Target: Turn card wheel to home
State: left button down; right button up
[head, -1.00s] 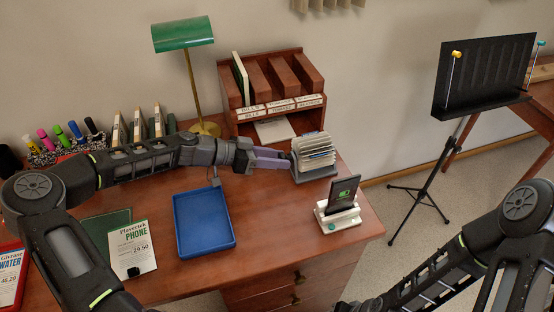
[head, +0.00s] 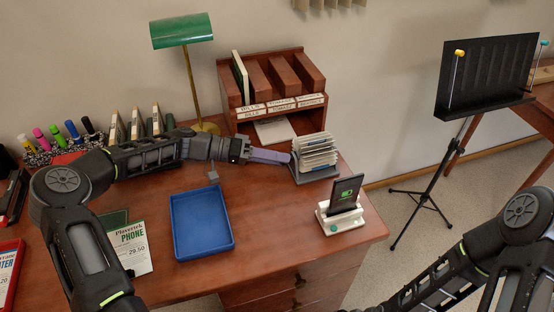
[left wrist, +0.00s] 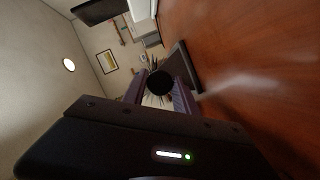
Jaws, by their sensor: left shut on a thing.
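The card wheel (head: 316,152), a rotary file of white cards on a grey base, stands on the desk right of the wooden letter rack. My left gripper (head: 288,157) reaches it from the left, its purple fingers at the wheel's left side. In the left wrist view the fingers (left wrist: 159,88) are shut on a round black knob (left wrist: 159,82), with cards fanned behind it. The card in front cannot be read. My right arm shows at the lower right, but its gripper is out of view.
A blue tray (head: 202,224) lies below my left forearm. A phone on a white stand (head: 342,210) is just in front of the wheel. The letter rack (head: 272,95) and green lamp (head: 182,32) stand behind. A music stand (head: 485,80) is at the right.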

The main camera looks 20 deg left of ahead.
dwell(0.4)
pick_arm(q)
jog(key=c, duration=1)
grip_release()
notch_tip(320, 180, up, 10)
